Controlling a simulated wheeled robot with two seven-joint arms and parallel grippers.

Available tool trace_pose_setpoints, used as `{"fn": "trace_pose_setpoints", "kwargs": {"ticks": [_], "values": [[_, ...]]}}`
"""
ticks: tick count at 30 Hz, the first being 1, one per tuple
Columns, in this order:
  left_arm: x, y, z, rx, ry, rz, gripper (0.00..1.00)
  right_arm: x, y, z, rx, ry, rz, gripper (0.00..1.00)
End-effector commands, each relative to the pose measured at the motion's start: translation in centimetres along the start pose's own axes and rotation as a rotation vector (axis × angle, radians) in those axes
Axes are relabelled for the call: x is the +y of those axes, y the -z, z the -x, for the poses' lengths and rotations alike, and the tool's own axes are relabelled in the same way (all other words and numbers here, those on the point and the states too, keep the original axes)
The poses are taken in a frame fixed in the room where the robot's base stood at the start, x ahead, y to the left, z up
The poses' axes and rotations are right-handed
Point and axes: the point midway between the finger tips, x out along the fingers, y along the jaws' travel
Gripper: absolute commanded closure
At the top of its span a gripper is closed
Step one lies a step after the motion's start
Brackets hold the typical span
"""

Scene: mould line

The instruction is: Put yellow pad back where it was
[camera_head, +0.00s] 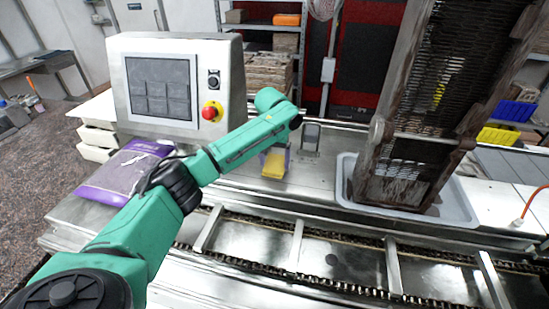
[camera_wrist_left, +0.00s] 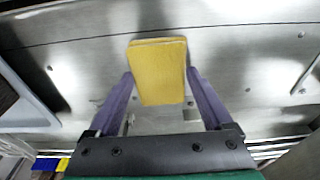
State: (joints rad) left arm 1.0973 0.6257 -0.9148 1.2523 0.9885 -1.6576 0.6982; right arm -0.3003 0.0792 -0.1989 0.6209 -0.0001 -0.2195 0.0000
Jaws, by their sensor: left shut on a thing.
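The yellow pad (camera_head: 274,166) is a small flat block over the bare steel worktop, right of the control box. In the left wrist view the yellow pad (camera_wrist_left: 158,85) sits between two purple fingers. My left gripper (camera_head: 273,156) points down and is shut on the pad; it also shows in the left wrist view (camera_wrist_left: 160,74). Whether the pad touches the steel top or hangs just above it I cannot tell. My green arm hides part of the worktop in the head view. My right gripper is in neither view.
A control box (camera_head: 222,75) with a red button stands behind my arm. A purple bag (camera_head: 112,180) lies left. A small grey fixture (camera_head: 310,137) stands right of the pad. A white tray (camera_head: 459,204) holds a tall dark rack (camera_head: 400,165). A chain conveyor (camera_head: 330,256) runs in front.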

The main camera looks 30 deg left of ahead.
Motion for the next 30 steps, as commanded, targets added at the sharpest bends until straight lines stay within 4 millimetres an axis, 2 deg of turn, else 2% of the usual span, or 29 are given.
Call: {"fn": "trace_pose_setpoints", "kwargs": {"ticks": [2, 3, 4, 14, 17, 25, 27, 30], "values": [[0.0, 0.0, 0.0, 0.000, 0.000, 0.000, 0.86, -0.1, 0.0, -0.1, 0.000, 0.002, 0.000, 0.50], [0.0, 0.0, 0.0, 0.000, 0.000, 0.000, 0.12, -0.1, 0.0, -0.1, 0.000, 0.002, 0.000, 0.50], [0.0, 0.0, 0.0, 0.000, 0.000, 0.000, 0.01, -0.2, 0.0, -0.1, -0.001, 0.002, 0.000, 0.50], [0.1, 0.1, 0.5, 0.002, -0.001, 0.000, 0.00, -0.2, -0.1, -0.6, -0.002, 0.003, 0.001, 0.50], [0.1, 0.0, 2.1, 0.004, -0.003, -0.001, 0.00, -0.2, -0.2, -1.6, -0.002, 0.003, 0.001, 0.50], [0.1, 0.0, 9.3, 0.004, -0.003, -0.001, 0.00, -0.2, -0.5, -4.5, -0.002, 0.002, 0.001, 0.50], [0.0, 0.1, 11.2, 0.003, 0.001, -0.001, 0.00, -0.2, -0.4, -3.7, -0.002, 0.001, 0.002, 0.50], [-0.1, 0.1, 12.0, 0.001, 0.002, 0.000, 0.00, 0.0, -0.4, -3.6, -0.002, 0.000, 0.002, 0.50]]}}
